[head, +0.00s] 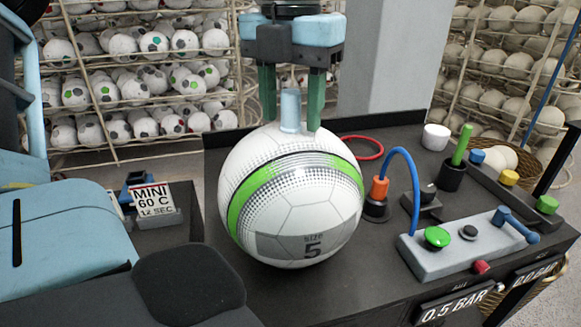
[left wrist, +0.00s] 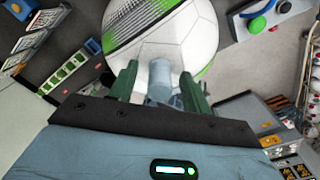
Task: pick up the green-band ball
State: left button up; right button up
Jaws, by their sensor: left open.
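The green-band ball (head: 290,210) is large and white, with a green band, grey dots and "size 5" printed on it. It sits on the dark bench in the middle of the head view and fills the top of the left wrist view (left wrist: 185,45). My left gripper (head: 291,122) is at the top of the ball, pointing down, with its two dark green fingers apart. A pale blue cylinder (head: 290,112) stands between the fingers at the ball's top. The fingers also show in the left wrist view (left wrist: 158,80). I cannot tell whether they touch the ball. My right gripper is not in view.
Right of the ball are an orange-topped fitting (head: 379,188) with a blue hose, a grey box (head: 465,250) with a green button, and a white cup (head: 435,137). A "MINI 60 C" sign (head: 153,197) stands left. Racks of balls (head: 140,60) stand behind.

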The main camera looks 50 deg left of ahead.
pick_arm(q)
grip_shut()
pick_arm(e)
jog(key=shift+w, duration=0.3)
pick_arm(q)
jog(key=shift+r, duration=0.1)
